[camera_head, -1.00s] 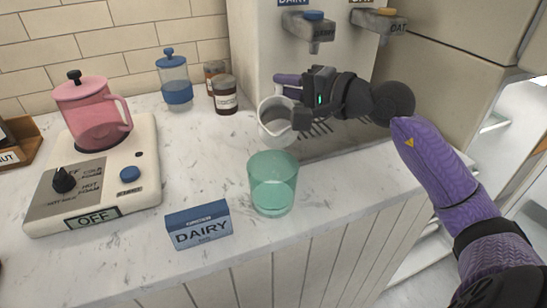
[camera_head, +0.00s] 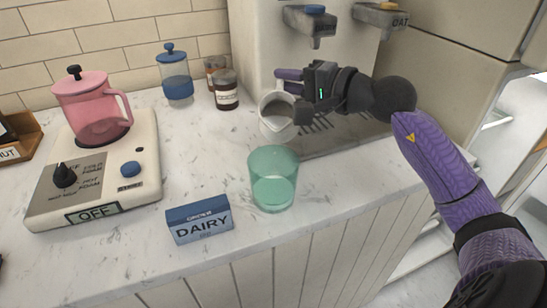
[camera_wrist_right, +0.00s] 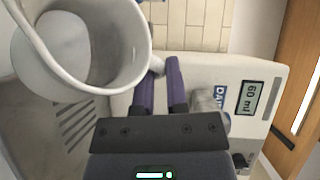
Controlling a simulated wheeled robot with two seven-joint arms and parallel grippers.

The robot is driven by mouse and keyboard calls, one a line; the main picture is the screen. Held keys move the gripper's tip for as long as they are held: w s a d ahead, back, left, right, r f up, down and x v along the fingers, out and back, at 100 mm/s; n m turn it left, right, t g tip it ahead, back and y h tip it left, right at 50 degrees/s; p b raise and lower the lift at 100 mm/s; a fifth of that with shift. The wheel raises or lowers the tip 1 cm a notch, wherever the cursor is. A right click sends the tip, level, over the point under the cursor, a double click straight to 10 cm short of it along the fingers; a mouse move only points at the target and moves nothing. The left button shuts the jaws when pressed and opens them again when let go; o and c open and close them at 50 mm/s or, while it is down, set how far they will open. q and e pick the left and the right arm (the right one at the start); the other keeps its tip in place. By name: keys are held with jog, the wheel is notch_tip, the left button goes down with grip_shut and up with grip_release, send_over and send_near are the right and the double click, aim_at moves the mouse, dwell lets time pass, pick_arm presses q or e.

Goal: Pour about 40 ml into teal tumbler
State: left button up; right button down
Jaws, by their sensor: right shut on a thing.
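The teal tumbler (camera_head: 273,180) stands upright on the marble counter near its front edge. It is see-through, and I cannot tell whether there is liquid in it. My right gripper (camera_head: 290,84) is shut on a white pitcher (camera_head: 275,127) and holds it behind the tumbler, above the counter, apart from it. The pitcher leans toward the tumbler. In the right wrist view the pitcher (camera_wrist_right: 131,60) fills the upper left beside the purple fingers (camera_wrist_right: 160,88); no stream shows.
A dispenser with a DAIRY spout (camera_head: 314,28) and an OAT spout (camera_head: 382,17) stands behind. Its display (camera_wrist_right: 249,98) reads 60 ml. A DAIRY box (camera_head: 200,221) stands left of the tumbler.

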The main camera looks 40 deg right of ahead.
pick_arm(q)
jog(key=shift+s, duration=0.25)
jog(key=shift+w, duration=0.2)
pick_arm(e)
jog(key=shift+w+d+f, duration=0.15)
jog(key=shift+w+d, duration=0.05)
pick_arm(q)
jog(key=shift+w+r+p, duration=0.2)
jog(key=shift+r+p, duration=0.9)
jog(key=shift+p, duration=0.05)
pick_arm(e)
jog(key=w+d+f+m+g, duration=0.3)
jog(key=w+d+m, duration=0.1)
jog(key=w, duration=0.1)
jog(key=shift+f+m+g+y, duration=0.15)
jog(key=shift+m+g+y, duration=0.15)
jog(key=shift+m+y, duration=0.1)
pick_arm(q)
jog(key=shift+w, duration=0.2)
pick_arm(e)
jog(key=shift+d, duration=0.1)
pick_arm(q)
jog(key=shift+s, duration=0.25)
